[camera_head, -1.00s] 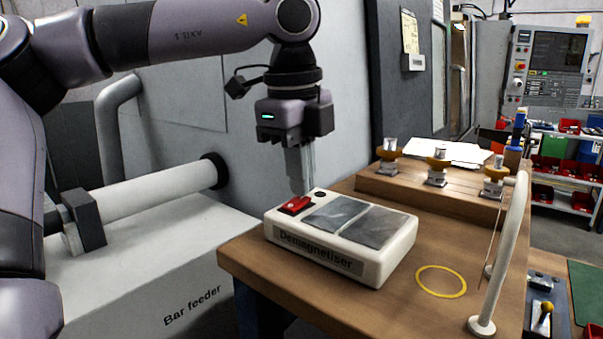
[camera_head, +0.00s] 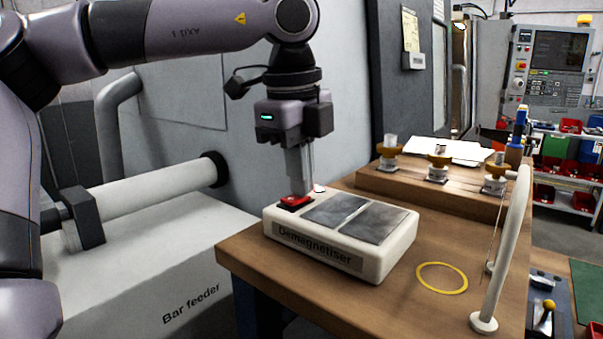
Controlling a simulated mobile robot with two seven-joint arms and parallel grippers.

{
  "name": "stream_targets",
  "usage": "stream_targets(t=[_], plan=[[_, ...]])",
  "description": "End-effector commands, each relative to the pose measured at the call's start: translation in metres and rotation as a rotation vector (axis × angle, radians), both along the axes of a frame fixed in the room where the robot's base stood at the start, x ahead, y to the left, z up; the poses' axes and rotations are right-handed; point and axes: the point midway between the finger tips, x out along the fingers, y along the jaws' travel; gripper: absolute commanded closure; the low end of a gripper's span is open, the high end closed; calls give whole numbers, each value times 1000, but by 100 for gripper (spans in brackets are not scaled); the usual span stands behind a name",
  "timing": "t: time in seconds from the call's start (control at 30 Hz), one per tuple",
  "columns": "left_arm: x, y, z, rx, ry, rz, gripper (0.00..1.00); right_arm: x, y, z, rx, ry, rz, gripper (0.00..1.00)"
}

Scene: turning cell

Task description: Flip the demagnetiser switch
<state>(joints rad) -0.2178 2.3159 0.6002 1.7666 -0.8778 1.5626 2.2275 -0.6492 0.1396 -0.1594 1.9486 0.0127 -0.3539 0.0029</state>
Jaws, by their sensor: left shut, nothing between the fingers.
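The demagnetiser (camera_head: 318,258) is a white box with two grey plates on top, standing at the left end of the wooden bench. Its red switch (camera_head: 292,201) is at the back left corner of the top, partly hidden by my fingers. My left gripper (camera_head: 300,194) points straight down, shut and empty, with its fingertips at the red switch. They look to be touching it, but exact contact is hard to tell. My right gripper is not in view.
A wooden block (camera_head: 425,186) with several brass-collared parts stands behind the demagnetiser. A pale curved post (camera_head: 506,255) rises at the bench's right edge. A yellow ring (camera_head: 442,278) marks clear bench top. The bar feeder (camera_head: 150,270) is at left.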

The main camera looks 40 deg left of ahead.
Motion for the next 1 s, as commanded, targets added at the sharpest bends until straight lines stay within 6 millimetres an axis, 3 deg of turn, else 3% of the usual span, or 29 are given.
stream_targets(t=[0.23,0.63,1.0], plan=[[-13,-2,-1,1,14,-2,100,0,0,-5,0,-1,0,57],[-14,-2,5,2,8,-1,100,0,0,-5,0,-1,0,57],[-20,-2,57,2,9,2,100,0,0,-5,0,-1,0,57]])
